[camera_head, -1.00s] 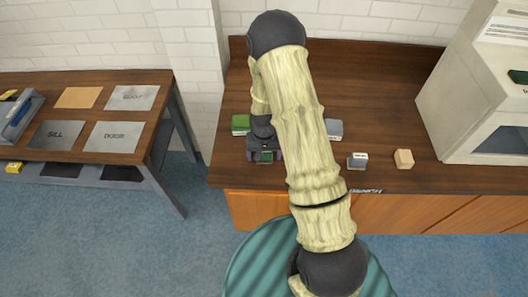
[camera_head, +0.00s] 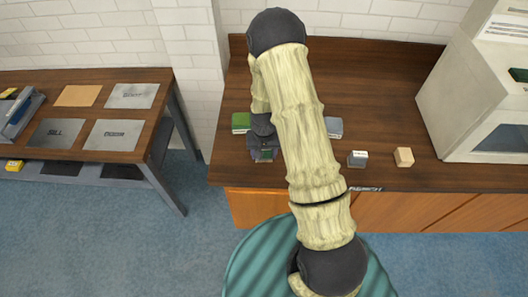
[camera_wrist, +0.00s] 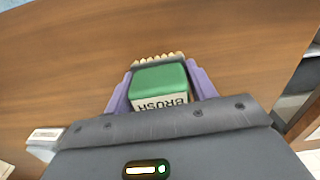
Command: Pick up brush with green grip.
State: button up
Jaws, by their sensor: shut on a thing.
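The brush with the green grip (camera_wrist: 158,78) sits between the two purple fingers of my gripper (camera_wrist: 160,88) in the wrist view. It has a green top, a pale side lettered "BRUSH" and a row of pale bristles at its far end. My gripper is shut on it. In the head view my gripper (camera_head: 264,154) is over the front left part of the brown counter (camera_head: 385,95), and the brush is mostly hidden there by the gripper. I cannot tell whether the brush touches the counter.
A green block (camera_head: 241,122) lies left of my gripper. A grey block (camera_head: 334,127), a white-and-dark block (camera_head: 357,159) and a tan block (camera_head: 404,157) lie to the right. A large pale machine (camera_head: 490,90) stands at the counter's right end. A side table (camera_head: 90,88) holds several plates.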

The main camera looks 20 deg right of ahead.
notch_tip(320, 180, up, 10)
jog(key=b, duration=0.2)
jog(key=shift+b, duration=0.3)
dwell(0.5)
jog(key=o, duration=0.3)
jog(key=shift+c, duration=0.9)
dwell(0.4)
